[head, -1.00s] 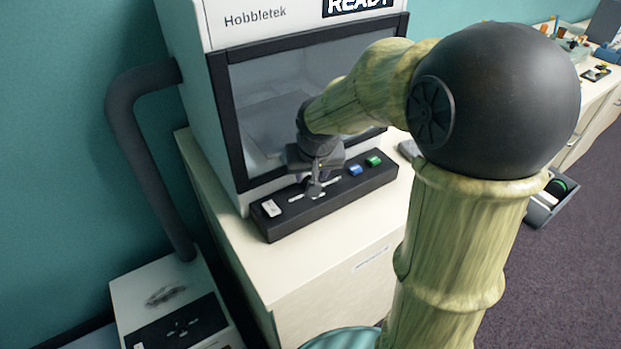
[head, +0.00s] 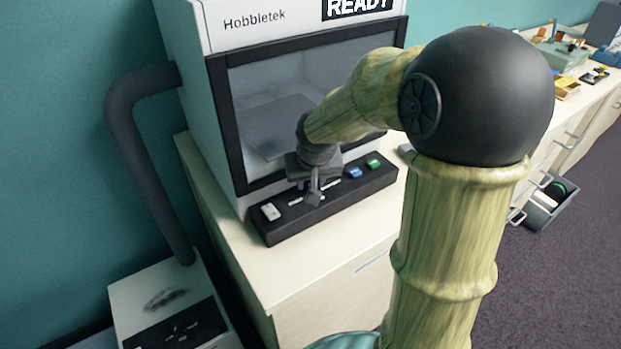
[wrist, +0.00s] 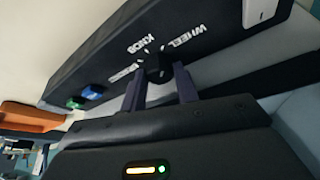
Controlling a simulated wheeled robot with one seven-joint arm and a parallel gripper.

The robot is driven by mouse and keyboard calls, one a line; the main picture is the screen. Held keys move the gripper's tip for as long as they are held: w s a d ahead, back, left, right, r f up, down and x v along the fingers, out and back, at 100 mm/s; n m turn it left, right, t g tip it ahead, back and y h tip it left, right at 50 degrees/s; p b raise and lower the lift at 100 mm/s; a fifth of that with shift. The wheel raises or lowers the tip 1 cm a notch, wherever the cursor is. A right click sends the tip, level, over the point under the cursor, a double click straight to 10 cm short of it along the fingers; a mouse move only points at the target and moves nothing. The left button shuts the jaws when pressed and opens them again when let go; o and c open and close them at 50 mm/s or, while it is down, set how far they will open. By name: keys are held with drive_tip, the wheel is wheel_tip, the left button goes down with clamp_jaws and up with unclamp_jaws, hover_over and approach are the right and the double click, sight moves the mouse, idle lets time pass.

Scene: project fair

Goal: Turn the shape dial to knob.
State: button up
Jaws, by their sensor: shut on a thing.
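The shape dial (wrist: 158,70) is a small black knob on the dark control strip (head: 345,202) below the machine's window. In the wrist view it sits between the two fingertips of my gripper (wrist: 160,78), which is shut on it. White labels lie around the dial: WHEEL, KNOB and a third one partly hidden by a finger. White marks fan out near the dial; I cannot tell which label it points at. In the head view my gripper (head: 313,190) reaches down to the strip and mostly hides the dial.
The strip also has a white switch (head: 270,212) at its left, and blue (head: 354,172) and green (head: 373,163) buttons at its right. The machine's window (head: 285,110) stands close behind my gripper. A grey hose (head: 125,120) runs down at the left.

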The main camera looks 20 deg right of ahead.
drive_tip(key=shift+r+p, duration=0.2)
drive_tip(key=shift+p, duration=0.4)
drive_tip(key=n+p, duration=0.1)
drive_tip(key=p, duration=0.2)
drive_tip(key=shift+d+r+n+y, duration=0.1)
drive_tip(key=shift+r+n+y, duration=0.1)
drive_tip(key=shift+n+y, duration=0.2)
drive_tip(key=n+p, duration=0.2)
drive_tip(key=p, duration=0.2)
drive_tip(key=shift+y, duration=0.4)
drive_tip(key=n+g+y+p, duration=0.1)
drive_tip(key=n+p, duration=0.2)
drive_tip(key=p, duration=0.3)
drive_tip(key=shift+d+f, duration=0.1)
drive_tip(key=shift+w+f+n+y+p, duration=0.15)
drive_tip(key=shift+n+y+p, duration=0.15)
drive_tip(key=shift+n+p, duration=0.7)
drive_tip(key=shift+f, duration=0.1)
drive_tip(key=o, duration=0.7)
drive_tip(key=shift+d, duration=0.1)
